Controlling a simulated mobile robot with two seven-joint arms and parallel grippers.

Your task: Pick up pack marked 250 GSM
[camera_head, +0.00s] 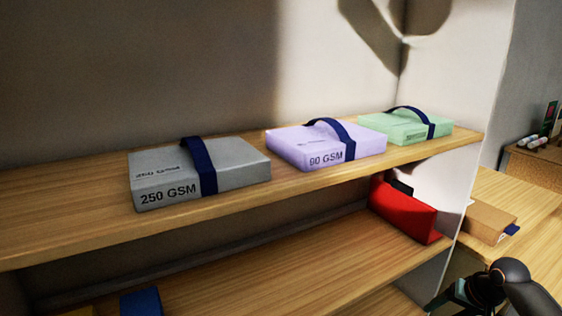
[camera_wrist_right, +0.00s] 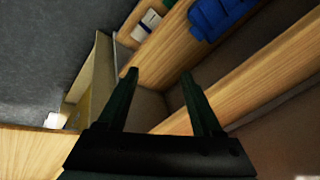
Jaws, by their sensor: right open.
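The grey pack marked 250 GSM (camera_head: 170,190) lies on the upper wooden shelf at the left, with a dark blue strap handle around it. My right gripper (camera_wrist_right: 160,80) is open and empty in the right wrist view, with its two dark fingers apart. In the head view my right arm shows at the lower right, below and well to the right of the pack. The wrist view does not clearly show the grey pack. My left gripper is not in view.
A lilac pack marked 90 GSM (camera_head: 310,150) and a green pack (camera_head: 405,128) stand to the right on the upper shelf (camera_head: 60,230). A red box (camera_head: 405,213) is on the lower shelf. A brown box (camera_head: 488,222) lies on a table at the right.

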